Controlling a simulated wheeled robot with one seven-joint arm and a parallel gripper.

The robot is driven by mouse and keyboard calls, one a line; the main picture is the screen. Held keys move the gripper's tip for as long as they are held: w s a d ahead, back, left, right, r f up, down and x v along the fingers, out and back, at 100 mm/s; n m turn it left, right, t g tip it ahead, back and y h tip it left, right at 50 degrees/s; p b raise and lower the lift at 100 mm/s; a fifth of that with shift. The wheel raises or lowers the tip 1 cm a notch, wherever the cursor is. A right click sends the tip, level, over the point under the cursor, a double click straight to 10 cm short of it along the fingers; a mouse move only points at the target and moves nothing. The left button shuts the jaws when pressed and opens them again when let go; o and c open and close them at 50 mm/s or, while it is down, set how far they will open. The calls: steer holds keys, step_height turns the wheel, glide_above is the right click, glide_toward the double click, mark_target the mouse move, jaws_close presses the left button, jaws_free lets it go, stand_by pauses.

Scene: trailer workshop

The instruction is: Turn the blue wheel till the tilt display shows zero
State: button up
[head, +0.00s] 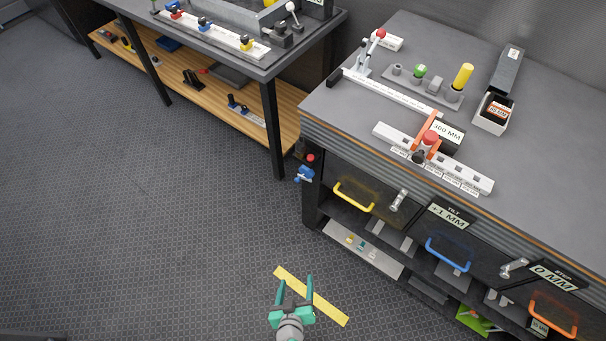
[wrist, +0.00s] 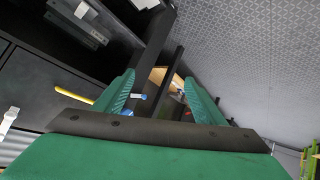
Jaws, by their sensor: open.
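The blue wheel (head: 304,174) is a small blue piece on the left front leg of the right-hand workbench, below a red knob. In the wrist view a small blue piece (wrist: 138,96), likely the wheel, shows beside the left finger, partly hidden. The tilt display (head: 448,214) on the bench front reads "+1 MM". My gripper (head: 296,281) is open and empty, low over the floor in front of the bench, well apart from the wheel. Its two green fingers also show in the wrist view (wrist: 160,78), with nothing between them.
Yellow (head: 354,197), blue (head: 447,254) and orange (head: 553,319) handles stick out from the bench front. A second display (head: 554,276) reads "0 MM". A yellow strip (head: 330,310) lies on the floor by my gripper. A second bench (head: 275,62) stands behind left. The floor at left is clear.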

steer(key=w+f+h, duration=0.3)
steer(key=w+f, duration=0.1)
steer(key=w, duration=0.6)
steer(key=m+t+h, duration=0.1)
steer(key=t+h, duration=0.3)
steer(key=h, duration=0.3)
glide_toward(304, 173)
steer(key=x, duration=0.9)
steer(key=shift+d+r, duration=0.1)
steer(key=shift+d, duration=0.05)
steer(key=c, duration=1.1)
steer(key=shift+o, duration=0.2)
steer(key=shift+w, duration=0.1)
